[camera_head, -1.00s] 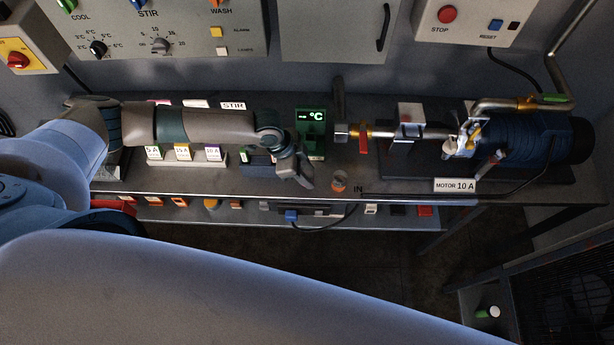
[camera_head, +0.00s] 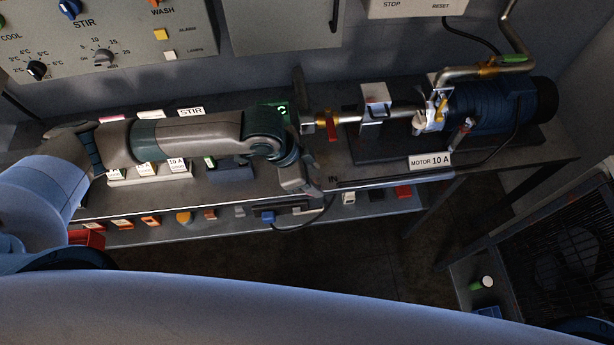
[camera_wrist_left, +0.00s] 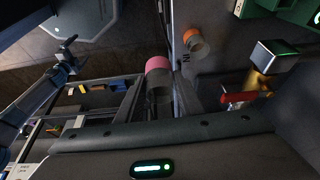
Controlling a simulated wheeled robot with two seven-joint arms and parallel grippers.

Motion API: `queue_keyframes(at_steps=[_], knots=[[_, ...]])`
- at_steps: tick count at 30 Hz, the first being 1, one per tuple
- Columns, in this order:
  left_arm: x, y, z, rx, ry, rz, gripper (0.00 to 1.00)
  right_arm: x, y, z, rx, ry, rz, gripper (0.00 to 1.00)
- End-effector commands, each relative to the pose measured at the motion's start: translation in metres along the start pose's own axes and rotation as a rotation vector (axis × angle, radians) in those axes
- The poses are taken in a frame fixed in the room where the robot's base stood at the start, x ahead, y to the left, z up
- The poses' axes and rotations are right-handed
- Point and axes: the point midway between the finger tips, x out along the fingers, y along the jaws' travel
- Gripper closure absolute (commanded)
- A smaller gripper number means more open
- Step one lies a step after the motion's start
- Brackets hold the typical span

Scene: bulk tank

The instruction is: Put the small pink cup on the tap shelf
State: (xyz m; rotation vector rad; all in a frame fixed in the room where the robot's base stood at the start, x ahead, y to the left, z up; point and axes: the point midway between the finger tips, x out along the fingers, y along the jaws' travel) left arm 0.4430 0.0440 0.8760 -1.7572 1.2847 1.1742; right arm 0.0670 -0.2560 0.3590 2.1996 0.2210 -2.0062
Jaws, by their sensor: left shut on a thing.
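My left gripper (camera_head: 308,188) is at the bench's front edge, just left of the "IN" label. The left wrist view shows the small pink cup (camera_wrist_left: 158,64) between its fingers (camera_wrist_left: 165,92); it is shut on the cup. The head view does not show the cup. A brass tap with a red lever (camera_head: 333,126) is on the pipe to the right, also in the wrist view (camera_wrist_left: 238,97). I cannot tell which surface is the tap shelf. My right gripper (camera_wrist_left: 68,46) appears small in the wrist view, over the floor; its jaws are unclear.
An orange-rimmed round piece (camera_wrist_left: 195,38) is beside the "IN" label. The blue motor (camera_head: 490,108) takes up the bench's right. A lower shelf (camera_head: 225,227) holds several coloured items. A small green-and-white item (camera_head: 486,283) sits at lower right. Floor is clear in front.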

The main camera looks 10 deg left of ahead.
Motion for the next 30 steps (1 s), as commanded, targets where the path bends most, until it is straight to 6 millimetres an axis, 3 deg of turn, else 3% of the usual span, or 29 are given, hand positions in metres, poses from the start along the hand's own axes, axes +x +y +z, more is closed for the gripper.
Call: queue_keyframes(at_steps=[23, 30], knots=[[-0.001, -0.002, 0.0, -0.006, 0.0, -0.003, 0.87, 0.0, 0.0, 0.0, 0.0, 0.0, 0.0, 0.04], [-0.018, -0.024, 0.004, -0.114, 0.001, -0.052, 0.87, 0.005, 0.0, 0.001, 0.0, 0.0, 0.0, 0.04]])
